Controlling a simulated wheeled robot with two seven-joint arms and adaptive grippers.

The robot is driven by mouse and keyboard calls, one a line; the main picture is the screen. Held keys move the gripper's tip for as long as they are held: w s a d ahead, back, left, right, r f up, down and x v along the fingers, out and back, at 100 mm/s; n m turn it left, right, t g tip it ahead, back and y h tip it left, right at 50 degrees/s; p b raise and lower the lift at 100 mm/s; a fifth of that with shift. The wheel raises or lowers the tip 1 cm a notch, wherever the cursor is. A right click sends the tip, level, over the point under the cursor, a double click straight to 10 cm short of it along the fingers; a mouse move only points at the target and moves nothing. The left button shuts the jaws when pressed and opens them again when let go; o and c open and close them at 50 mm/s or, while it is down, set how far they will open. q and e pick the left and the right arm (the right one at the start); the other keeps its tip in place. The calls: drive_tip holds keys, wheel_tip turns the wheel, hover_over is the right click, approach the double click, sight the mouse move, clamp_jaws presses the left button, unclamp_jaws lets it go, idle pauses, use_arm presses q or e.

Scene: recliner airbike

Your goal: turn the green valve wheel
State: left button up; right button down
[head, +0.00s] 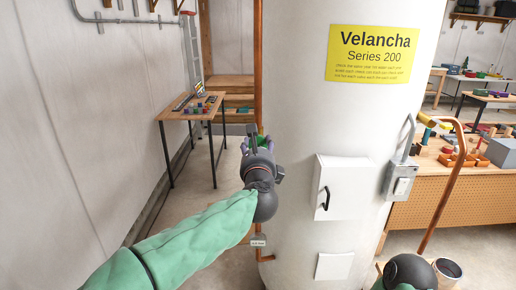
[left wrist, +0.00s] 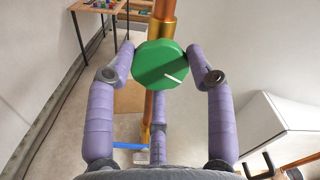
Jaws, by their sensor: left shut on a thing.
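The green valve wheel (left wrist: 160,64) sits on a vertical copper pipe in the left wrist view, with a white mark on its face pointing toward the lower right. My left gripper (left wrist: 162,62) has its purple fingers closed on both sides of the wheel. In the head view my left gripper (head: 262,146) is at the copper pipe (head: 258,80), beside the large white tank, and its dark body hides most of the wheel. My right arm shows only in part at the bottom right of the head view; its fingers cannot be made out.
The white tank (head: 300,60) with a yellow label (head: 371,54) stands right of the pipe. A white box (head: 338,187) with a black handle juts from it. A wooden table (head: 188,108) with small items stands behind at left. A cluttered workbench (head: 440,213) is at right.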

use_arm(q)
drive_tip(key=shift+f, duration=0.1)
drive_tip(key=n+b, duration=0.3)
drive_tip(key=b, duration=0.1)
idle(0.3)
drive_tip(key=shift+n, duration=1)
drive_tip(key=o, duration=0.7)
